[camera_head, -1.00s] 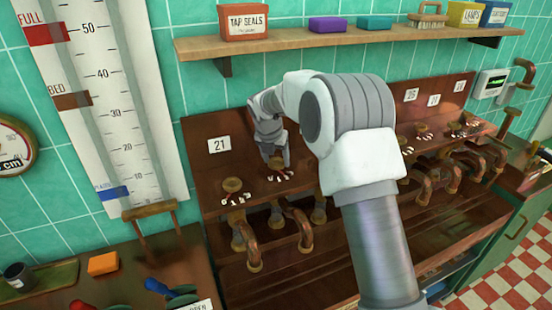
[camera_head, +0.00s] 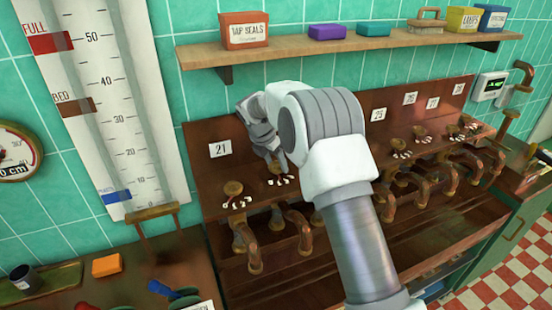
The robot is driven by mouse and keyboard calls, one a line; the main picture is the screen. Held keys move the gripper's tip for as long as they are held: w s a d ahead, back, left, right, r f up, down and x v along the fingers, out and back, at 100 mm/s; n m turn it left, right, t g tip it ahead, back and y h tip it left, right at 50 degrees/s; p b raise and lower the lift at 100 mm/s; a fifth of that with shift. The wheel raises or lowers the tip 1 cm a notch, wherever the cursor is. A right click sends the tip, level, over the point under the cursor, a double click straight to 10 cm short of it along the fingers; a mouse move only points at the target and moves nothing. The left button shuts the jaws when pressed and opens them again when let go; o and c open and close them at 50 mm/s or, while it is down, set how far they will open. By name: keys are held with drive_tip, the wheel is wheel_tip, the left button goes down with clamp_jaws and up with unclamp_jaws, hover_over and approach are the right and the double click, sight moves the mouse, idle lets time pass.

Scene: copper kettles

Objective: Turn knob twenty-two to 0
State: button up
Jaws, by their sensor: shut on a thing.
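Knob twenty-two (camera_head: 279,170) is the second knob from the left on the sloped wooden panel (camera_head: 212,182). Its number plate is hidden behind my arm, and white dial marks show around its base. My gripper (camera_head: 275,160) is shut on this knob, coming down from the upper left. The fingers cover most of the knob, so where it points cannot be told.
Knob twenty-one (camera_head: 233,188) stands close on the left, under its plate (camera_head: 220,150). Copper taps (camera_head: 300,226) hang below the panel. More knobs (camera_head: 418,132) are to the right. A shelf (camera_head: 300,47) with boxes runs above my arm.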

drive_tip(key=m+p, duration=0.1)
drive_tip(key=m, duration=0.1)
drive_tip(key=m+g+h+p, duration=0.1)
drive_tip(key=m+p, duration=0.1)
drive_tip(key=shift+w+a+r, duration=0.1)
drive_tip(key=shift+w+r, duration=0.05)
drive_tip(key=shift+r, duration=0.05)
drive_tip(key=shift+f+m+g+p, duration=0.1)
drive_tip(key=shift+m+g+p, duration=0.65)
drive_tip(key=shift+m, duration=1.05)
drive_tip(key=o, duration=1.4)
drive_tip(key=shift+c, duration=0.2)
drive_tip(key=shift+f, duration=0.1)
